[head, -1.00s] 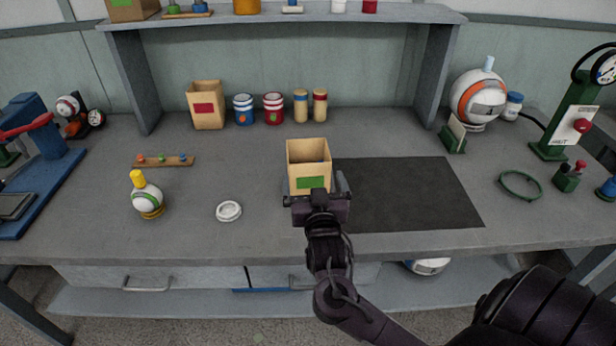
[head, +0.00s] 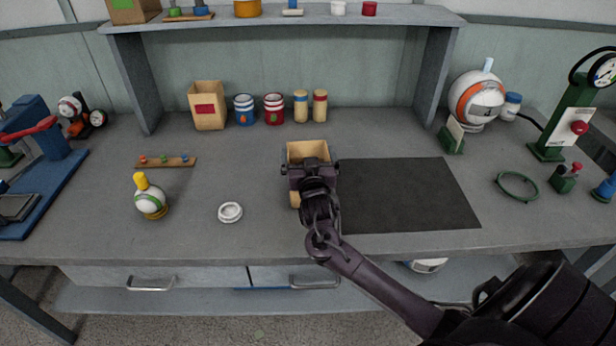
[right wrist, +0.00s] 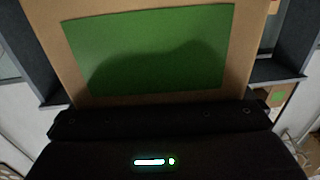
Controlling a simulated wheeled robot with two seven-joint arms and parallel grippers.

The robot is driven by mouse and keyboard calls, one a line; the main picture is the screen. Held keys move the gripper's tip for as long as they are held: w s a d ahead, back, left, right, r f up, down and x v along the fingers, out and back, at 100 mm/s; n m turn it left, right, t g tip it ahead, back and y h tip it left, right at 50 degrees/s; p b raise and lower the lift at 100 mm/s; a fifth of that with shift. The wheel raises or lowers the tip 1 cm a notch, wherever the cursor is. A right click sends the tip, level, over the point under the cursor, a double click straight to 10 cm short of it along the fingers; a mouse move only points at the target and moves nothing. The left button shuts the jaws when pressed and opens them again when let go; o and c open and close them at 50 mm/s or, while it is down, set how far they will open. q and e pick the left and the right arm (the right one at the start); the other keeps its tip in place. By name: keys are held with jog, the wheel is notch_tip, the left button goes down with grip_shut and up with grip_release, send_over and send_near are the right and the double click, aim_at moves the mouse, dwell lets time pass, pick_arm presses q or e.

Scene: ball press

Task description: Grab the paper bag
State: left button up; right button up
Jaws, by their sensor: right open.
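An open-topped tan paper bag (head: 308,149) stands upright near the middle of the bench, beside the dark mat's left edge. Its front is mostly hidden by my right gripper in the head view. The right wrist view shows the bag's front with a green label (right wrist: 150,48) close ahead, filling most of the picture. My right gripper (head: 311,167) is open and right at the bag, its width spanning about that of the bag. Whether the fingers touch the sides is hidden. My left gripper is not in view.
Another paper bag (head: 208,106) with a red label stands at the back left beside striped jars (head: 244,110). The dark mat (head: 410,195) is clear.

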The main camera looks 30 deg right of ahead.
jog(key=c, duration=0.8)
jog(key=shift+r, duration=0.15)
jog(key=shift+c, duration=0.2)
